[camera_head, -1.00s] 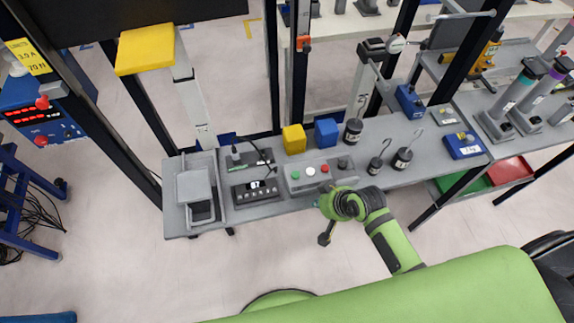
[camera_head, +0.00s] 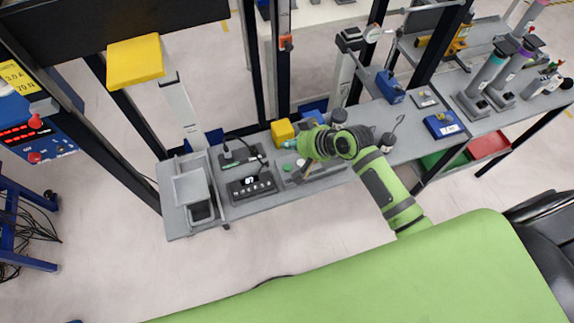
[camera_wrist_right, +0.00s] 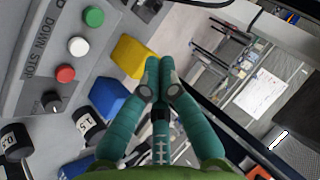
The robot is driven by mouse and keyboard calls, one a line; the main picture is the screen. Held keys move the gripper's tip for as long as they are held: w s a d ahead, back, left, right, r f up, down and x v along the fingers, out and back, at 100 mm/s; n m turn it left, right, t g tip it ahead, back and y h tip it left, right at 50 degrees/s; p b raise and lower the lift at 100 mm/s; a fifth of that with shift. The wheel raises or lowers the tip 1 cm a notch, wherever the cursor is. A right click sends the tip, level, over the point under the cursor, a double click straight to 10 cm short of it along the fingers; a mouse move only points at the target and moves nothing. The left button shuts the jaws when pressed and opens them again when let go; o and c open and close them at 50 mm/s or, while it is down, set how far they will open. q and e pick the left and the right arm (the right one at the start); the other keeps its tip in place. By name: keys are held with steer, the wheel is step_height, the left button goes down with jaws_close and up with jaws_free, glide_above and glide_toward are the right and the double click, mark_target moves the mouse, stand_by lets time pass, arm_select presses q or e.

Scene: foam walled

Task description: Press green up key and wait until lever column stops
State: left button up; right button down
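The grey control box (camera_head: 288,182) on the bench is partly hidden by my right arm in the head view. In the right wrist view it (camera_wrist_right: 28,95) carries a green key (camera_wrist_right: 94,15), a white key (camera_wrist_right: 78,46), a red key (camera_wrist_right: 65,73) and a black knob. My right gripper (camera_head: 287,144) is over the back of the box; its teal fingers (camera_wrist_right: 158,72) are together and empty, apart from the green key in the wrist picture. A grey column (camera_head: 342,75) stands behind the box, another (camera_head: 181,100) at left; I cannot tell which is the lever column. My left gripper is out of view.
A yellow block (camera_head: 282,130) and a blue block (camera_wrist_right: 107,94) stand close behind the box. Black weights (camera_wrist_right: 88,124) are to its right. A black display unit (camera_head: 250,186) and a grey tray (camera_head: 190,188) lie to its left. Dark frame posts rise behind.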

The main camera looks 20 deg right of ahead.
glide_above(290, 167)
step_height(290, 167, down, 4)
steer(key=shift+s+f, duration=0.1)
step_height(290, 167, down, 3)
steer(key=b, duration=0.3)
steer(key=shift+r, duration=0.2)
steer(key=shift+f+b, duration=0.75)
steer(key=shift+f, duration=0.15)
steer(key=shift+f, duration=0.15)
steer(key=shift+f, duration=0.3)
